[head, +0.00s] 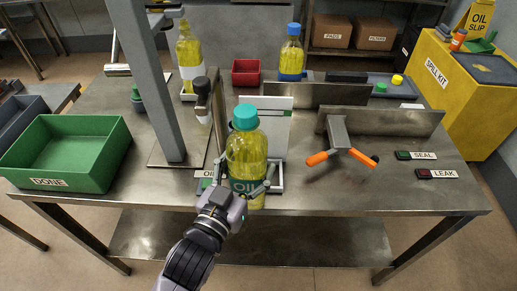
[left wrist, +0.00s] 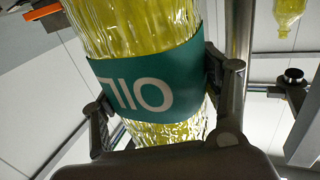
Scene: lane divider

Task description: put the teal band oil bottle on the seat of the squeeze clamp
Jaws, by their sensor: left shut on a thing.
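The teal band oil bottle (head: 246,158) holds yellow oil and has a teal cap and a teal OIL band. It is upright near the front middle of the table. My left gripper (head: 244,182) is shut on it, one finger on each side at the band. In the left wrist view the bottle (left wrist: 150,88) fills the middle, between the fingers (left wrist: 160,95). A device with two orange handles (head: 342,156), which looks like the squeeze clamp, stands to the right; I cannot make out its seat. Whether the bottle's base touches anything is unclear. My right gripper is not in view.
Metal dividers (head: 415,122) stand behind the orange handles. A grey column (head: 150,75) and green DONE bin (head: 70,152) are left. The front right tabletop (head: 400,198) is clear.

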